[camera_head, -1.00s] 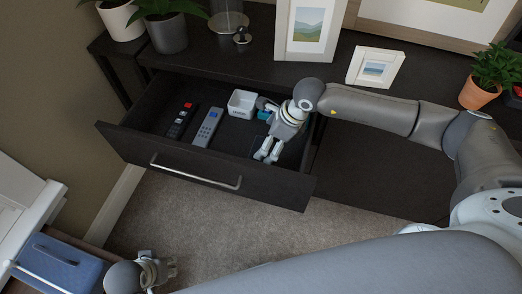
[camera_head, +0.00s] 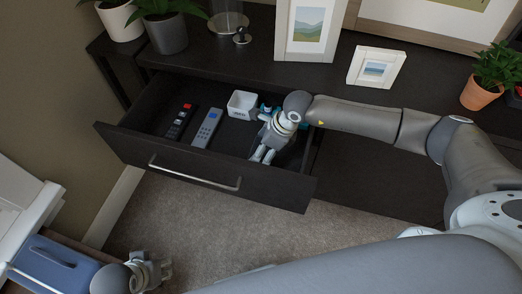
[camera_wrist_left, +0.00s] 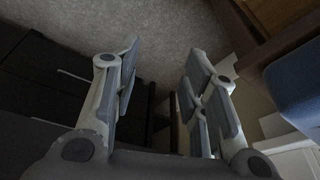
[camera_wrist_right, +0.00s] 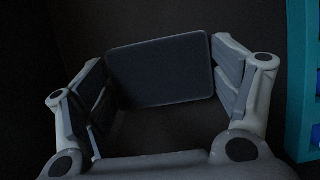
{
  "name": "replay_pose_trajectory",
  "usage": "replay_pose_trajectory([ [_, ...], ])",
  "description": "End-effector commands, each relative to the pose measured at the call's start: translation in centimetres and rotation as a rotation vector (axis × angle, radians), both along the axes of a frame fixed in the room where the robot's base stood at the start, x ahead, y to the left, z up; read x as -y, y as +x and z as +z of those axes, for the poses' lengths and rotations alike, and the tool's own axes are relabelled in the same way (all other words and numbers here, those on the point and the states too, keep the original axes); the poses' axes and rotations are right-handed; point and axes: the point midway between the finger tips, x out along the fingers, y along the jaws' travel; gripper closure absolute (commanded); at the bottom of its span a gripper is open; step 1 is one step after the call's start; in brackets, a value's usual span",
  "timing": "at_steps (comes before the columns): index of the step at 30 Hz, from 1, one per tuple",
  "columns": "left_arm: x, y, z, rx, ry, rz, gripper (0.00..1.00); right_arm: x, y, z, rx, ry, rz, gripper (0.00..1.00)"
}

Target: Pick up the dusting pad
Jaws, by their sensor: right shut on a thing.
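The dusting pad (camera_wrist_right: 160,70) is a dark, flat, round-cornered rectangle in the right wrist view. My right gripper (camera_head: 262,156) reaches down into the right part of the open drawer. In the right wrist view its fingers (camera_wrist_right: 160,85) are shut on the pad's left and right edges. In the head view the pad is too dark and covered to make out. My left gripper (camera_head: 166,271) hangs low at the left, away from the drawer. In the left wrist view its fingers (camera_wrist_left: 157,90) are apart with nothing between them.
The open drawer (camera_head: 195,168) also holds a dark remote (camera_head: 180,122), a grey remote (camera_head: 207,128), a white box (camera_head: 242,104) and teal things beside my right gripper. Picture frames (camera_head: 376,68) and plants stand on the cabinet top. A blue case (camera_head: 55,266) is near my left gripper.

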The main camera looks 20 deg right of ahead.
Motion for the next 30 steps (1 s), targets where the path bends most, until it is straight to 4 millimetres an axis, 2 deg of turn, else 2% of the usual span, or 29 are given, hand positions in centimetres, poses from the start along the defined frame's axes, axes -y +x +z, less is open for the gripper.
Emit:
replay_pose_trajectory([
  [4, 0.0, 0.0, 0.0, 0.0, 0.0, 0.0, 0.6, 0.0, 0.0, 0.1, 0.0, 0.0, 0.0, 0.41],
  [7, 0.0, 0.1, 0.1, 0.004, -0.001, 0.0, 0.6, 0.0, 0.1, 0.8, 0.002, 0.001, 0.001, 0.42],
  [8, 0.0, 0.1, 0.0, 0.003, -0.001, 0.0, 0.6, 0.0, 0.1, 1.3, 0.003, 0.002, 0.001, 0.46],
  [10, 0.1, 0.2, -1.4, -0.01, -0.001, -0.002, 0.6, 0.0, 0.1, 2.5, 0.003, 0.0, 0.001, 0.46],
  [15, 0.2, 0.3, -3.5, -0.02, 0.0, -0.005, 0.6, 0.0, 0.1, 6.1, 0.003, 0.0, 0.001, 0.46],
  [21, 0.2, 0.3, -5.2, -0.029, 0.0, -0.006, 0.6, 0.0, 0.0, 9.1, 0.002, 0.0, 0.0, 0.46],
  [28, 0.2, 0.2, -5.8, -0.03, 0.001, -0.006, 0.6, 0.0, 0.0, 10.1, 0.0, 0.0, 0.0, 0.46],
  [29, 0.2, 0.2, -5.8, -0.03, 0.001, -0.006, 0.6, 0.0, 0.0, 10.1, 0.0, 0.0, 0.0, 0.51],
  [30, 0.2, 0.2, -5.8, -0.03, 0.001, -0.006, 0.6, 0.0, 0.0, 10.0, 0.0, 0.0, 0.0, 0.52],
])
